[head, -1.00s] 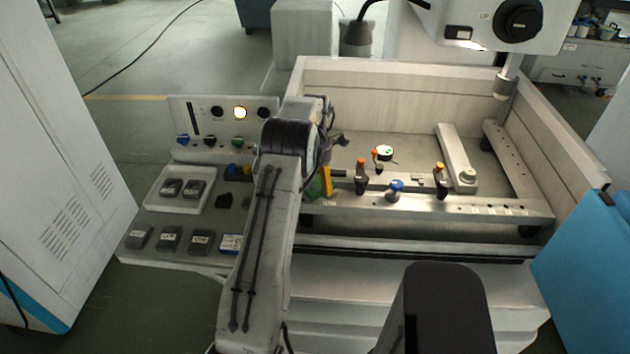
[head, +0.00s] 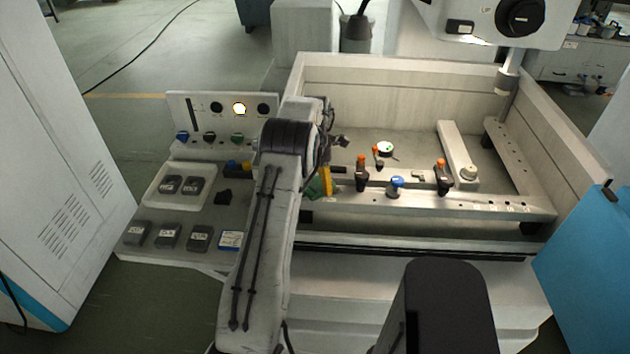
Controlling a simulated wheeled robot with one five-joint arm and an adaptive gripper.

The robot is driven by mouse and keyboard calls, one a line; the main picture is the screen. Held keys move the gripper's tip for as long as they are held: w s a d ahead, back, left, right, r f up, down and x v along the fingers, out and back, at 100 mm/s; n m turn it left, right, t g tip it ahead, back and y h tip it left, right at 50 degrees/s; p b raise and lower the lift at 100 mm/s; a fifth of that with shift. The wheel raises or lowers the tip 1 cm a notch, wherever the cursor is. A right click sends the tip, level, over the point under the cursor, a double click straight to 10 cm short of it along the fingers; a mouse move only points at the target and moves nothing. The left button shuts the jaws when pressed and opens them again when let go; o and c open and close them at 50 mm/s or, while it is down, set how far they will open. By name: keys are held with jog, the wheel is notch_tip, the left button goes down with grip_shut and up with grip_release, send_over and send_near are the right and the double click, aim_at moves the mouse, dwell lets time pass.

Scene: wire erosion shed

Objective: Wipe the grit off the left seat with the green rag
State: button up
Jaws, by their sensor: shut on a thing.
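The green rag (head: 317,188) shows as a small patch just right of my forearm, at the left part of the machine's front rail (head: 460,204). My gripper (head: 325,180) is mostly hidden behind my own arm; a yellow part of it shows beside the rag. It is shut on the rag, low at the rail. The left seat and any grit on it cannot be made out, as my arm and the rag cover that area. I cannot tell whether the rag touches the rail.
Orange-topped dark clamps (head: 361,175) and a blue-knobbed piece (head: 396,187) stand on the rail right of my gripper. A round dial (head: 384,149) lies behind. The side shelf (head: 220,215) at left holds several dark blocks. High tank walls (head: 400,95) enclose the back and right.

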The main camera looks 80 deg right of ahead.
aim_at(338, 189)
jog(key=shift+s+f, duration=0.1)
jog(key=shift+s, duration=0.05)
jog(key=shift+s+d+p, duration=0.1)
jog(key=shift+s+p, duration=0.2)
jog(key=shift+s, duration=1.15)
jog(key=shift+s+d+p, duration=0.1)
jog(key=shift+s+p, duration=0.2)
jog(key=shift+s, duration=1.45)
jog(key=shift+c, duration=0.5)
jog(key=shift+w, duration=0.1)
jog(key=shift+c, duration=0.4)
jog(key=shift+w+b, duration=0.4)
jog(key=shift+w, duration=0.9)
jog(key=shift+w+a+f+b, duration=0.1)
jog(key=shift+w+a+b, duration=0.1)
jog(key=shift+w, duration=0.8)
jog(key=shift+w+a+b, duration=0.1)
jog(key=shift+w+b, duration=0.05)
jog(key=shift+w, duration=0.8)
